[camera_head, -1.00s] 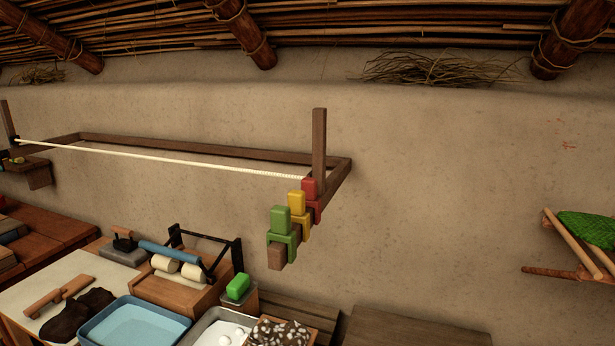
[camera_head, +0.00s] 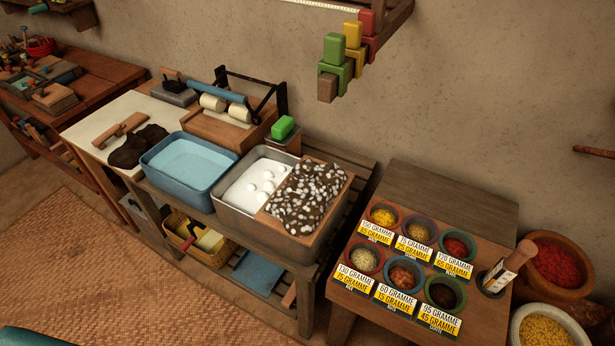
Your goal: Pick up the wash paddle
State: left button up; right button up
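A wooden tool with a short handle (camera_head: 120,131), which looks like the wash paddle, lies on the pale board (camera_head: 95,125) at the left of the wash bench. A dark wet-looking cloth (camera_head: 138,147) lies right beside it, close to its near side. A blue basin of water (camera_head: 190,163) stands to its right. Neither of my grippers shows in this view.
A grey tub of white suds (camera_head: 255,185) with a speckled slab on its rim stands right of the basin. A roller frame (camera_head: 228,110) is behind. A spice table (camera_head: 450,205) is at right. The matted floor (camera_head: 140,270) in front looks clear.

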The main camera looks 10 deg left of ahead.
aim_at(137, 118)
jog(key=u, duration=1.45)
jog(key=i+j, duration=0.2)
jog(key=i, duration=0.15)
jog(key=i+j+u, duration=0.1)
jog(key=i, duration=0.25)
jog(key=i+j, duration=0.3)
jog(key=i+u, duration=0.05)
